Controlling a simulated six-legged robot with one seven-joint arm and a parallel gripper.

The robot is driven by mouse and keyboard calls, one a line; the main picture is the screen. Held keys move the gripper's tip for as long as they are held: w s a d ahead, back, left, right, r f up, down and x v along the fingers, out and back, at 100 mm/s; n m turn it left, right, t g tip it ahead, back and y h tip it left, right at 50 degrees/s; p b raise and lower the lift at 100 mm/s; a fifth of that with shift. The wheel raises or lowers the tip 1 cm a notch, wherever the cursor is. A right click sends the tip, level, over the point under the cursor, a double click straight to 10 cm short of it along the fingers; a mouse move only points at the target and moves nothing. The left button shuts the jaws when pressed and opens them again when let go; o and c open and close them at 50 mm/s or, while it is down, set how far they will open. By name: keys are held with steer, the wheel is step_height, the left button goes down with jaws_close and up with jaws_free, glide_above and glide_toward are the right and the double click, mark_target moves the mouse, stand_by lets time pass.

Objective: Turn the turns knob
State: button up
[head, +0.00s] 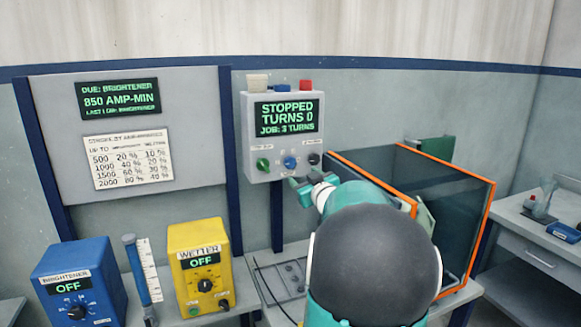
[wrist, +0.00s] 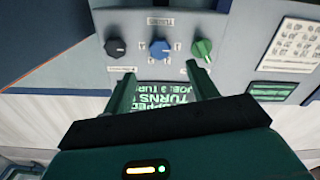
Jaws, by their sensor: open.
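Below the screen sit a green knob (head: 262,164), a blue knob (head: 289,162) and a black knob (head: 313,158). The wrist view shows the box upside down, with the blue knob (wrist: 159,48) in the middle, beside a label that seems to read "TURNS". My gripper (wrist: 163,76) is open and empty, its fingers apart in front of the screen. The blue knob lies beyond the gap between the fingertips, apparently untouched. In the head view my gripper (head: 302,184) is just below the knobs.
A clear tank with orange edges (head: 445,170) stands to the right, close to my arm. Blue brightener (head: 100,270) and yellow wetter (head: 208,235) boxes, both reading OFF, stand at lower left. A white chart (head: 128,159) hangs on the left board.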

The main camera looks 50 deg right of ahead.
mark_target(291, 165)
steer(key=x, duration=1)
steer(key=shift+w+d+r, duration=0.1)
steer(key=shift+w+d, duration=0.05)
steer(key=c, duration=1)
